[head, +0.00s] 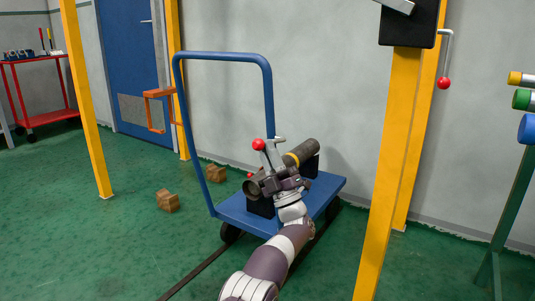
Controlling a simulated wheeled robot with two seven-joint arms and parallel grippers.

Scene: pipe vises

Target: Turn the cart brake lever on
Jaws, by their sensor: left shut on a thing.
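The blue cart (234,209) stands near the grey wall, with its tall handle on the left. A lever with a red knob (258,144) and grey shaft rises behind the pipe; it looks like the brake lever, and its base is hidden. A dark pipe (304,150) with a yellow band lies tilted in the picture across two black supports on the cart. My left gripper (272,184) is at the near part of the pipe and appears shut on it, though its fingers are partly hidden. My right gripper is not in view.
Yellow posts (388,170) stand right of the cart; one carries a black box (409,22). Another red-knobbed lever (443,83) hangs beside them. Brown blocks (167,201) lie on the green floor. A red trolley (40,95) is far left. Floor left of the cart is mostly clear.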

